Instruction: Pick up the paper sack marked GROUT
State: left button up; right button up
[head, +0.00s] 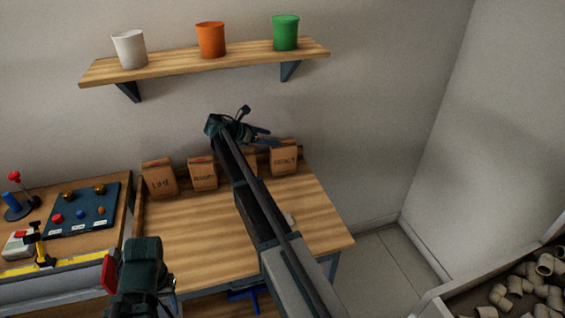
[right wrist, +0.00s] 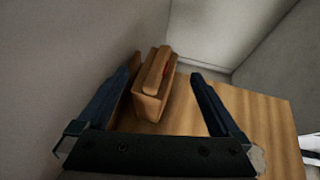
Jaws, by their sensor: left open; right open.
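Several brown paper sacks stand in a row at the back of the wooden table. The rightmost sack (head: 284,159) has a small label that seems to read GROUT; the others are the left sack (head: 160,179), the second sack (head: 203,174) and a third sack (head: 251,160) mostly hidden behind my right arm. My right gripper (head: 266,138) is open and empty, above and just left of the rightmost sack. In the right wrist view one sack (right wrist: 152,92) shows between the open fingers, nearer the left finger; its label is not visible. My left gripper (head: 140,272) is open at the table's front left.
A shelf (head: 180,68) with white (head: 129,49), orange (head: 211,40) and green (head: 286,33) buckets hangs above. A bench with a blue panel (head: 85,210) stands left. A bin of pipe fittings (head: 497,296) is lower right. The table's middle is largely clear.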

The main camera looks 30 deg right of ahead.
aim_at(283, 141)
jog(key=shift+x, duration=1.05)
jog(key=shift+d+f+b, duration=0.25)
jog(key=shift+f+b, duration=0.05)
jog(key=shift+b, duration=0.15)
jog(key=b+x, duration=0.2)
jog(key=x, duration=0.2)
jog(key=shift+d+f, duration=0.15)
jog(key=shift+f, duration=0.1)
jog(key=shift+s, duration=0.1)
jog(key=shift+c, duration=0.2)
jog(key=shift+r, duration=0.1)
grip_shut()
